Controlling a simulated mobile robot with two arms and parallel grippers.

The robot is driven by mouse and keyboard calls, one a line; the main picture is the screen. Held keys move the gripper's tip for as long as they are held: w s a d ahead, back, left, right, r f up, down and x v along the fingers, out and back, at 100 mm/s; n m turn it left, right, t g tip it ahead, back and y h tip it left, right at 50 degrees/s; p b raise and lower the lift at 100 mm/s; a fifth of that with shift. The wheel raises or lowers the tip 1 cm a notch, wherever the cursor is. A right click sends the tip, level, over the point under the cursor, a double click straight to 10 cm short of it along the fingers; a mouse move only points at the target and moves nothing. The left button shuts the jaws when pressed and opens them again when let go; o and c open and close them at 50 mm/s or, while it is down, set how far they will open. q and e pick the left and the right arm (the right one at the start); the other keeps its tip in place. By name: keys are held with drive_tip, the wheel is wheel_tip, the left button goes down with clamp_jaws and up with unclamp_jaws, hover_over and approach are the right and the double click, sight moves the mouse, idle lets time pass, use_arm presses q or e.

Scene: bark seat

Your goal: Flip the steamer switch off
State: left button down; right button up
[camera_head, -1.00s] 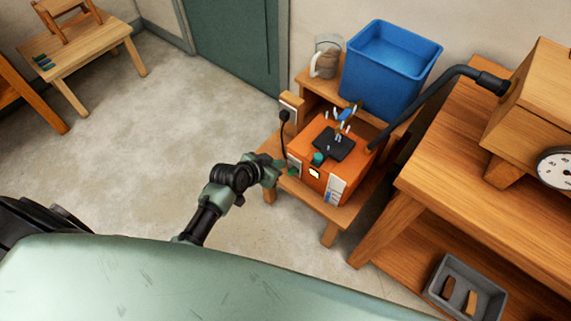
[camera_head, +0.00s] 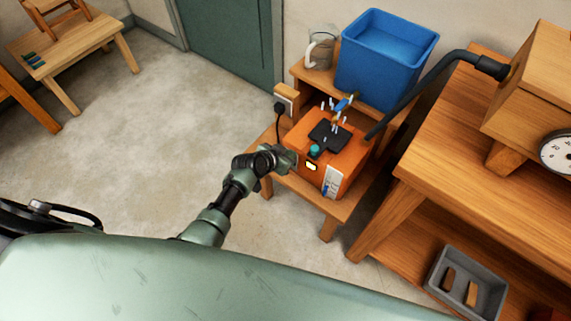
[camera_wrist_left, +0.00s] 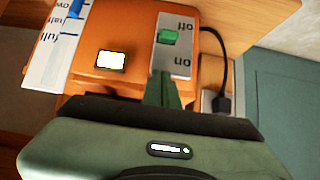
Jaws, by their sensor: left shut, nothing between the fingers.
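The steamer (camera_head: 352,161) is an orange box on a low wooden stand, with a black plate and a teal knob on top. In the left wrist view its orange side (camera_wrist_left: 130,27) carries a grey switch plate (camera_wrist_left: 181,62) marked "off" and "on", with a green rocker (camera_wrist_left: 168,36). The rocker lies nearer the "off" lettering. A white indicator window (camera_wrist_left: 111,60) beside it looks lit. My left gripper (camera_head: 291,160) is shut and empty at the steamer's left side. Its fingertips (camera_wrist_left: 162,78) are by the "on" end of the plate; contact cannot be told. My right gripper is not in view.
A blue tank (camera_head: 385,85) and a glass jug (camera_head: 320,49) stand behind the steamer. A black hose (camera_head: 405,97) runs right to a wooden box. The workbench (camera_head: 460,150) is on the right; open floor lies left.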

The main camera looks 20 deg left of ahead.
use_arm(q)
drive_tip(key=shift+s+a+f, duration=0.2)
drive_tip(key=shift+s+f, duration=0.25)
drive_tip(key=shift+f, duration=0.25)
drive_tip(key=shift+s+a+f, duration=0.15)
drive_tip(key=shift+s+f, duration=0.3)
drive_tip(key=shift+f, duration=0.25)
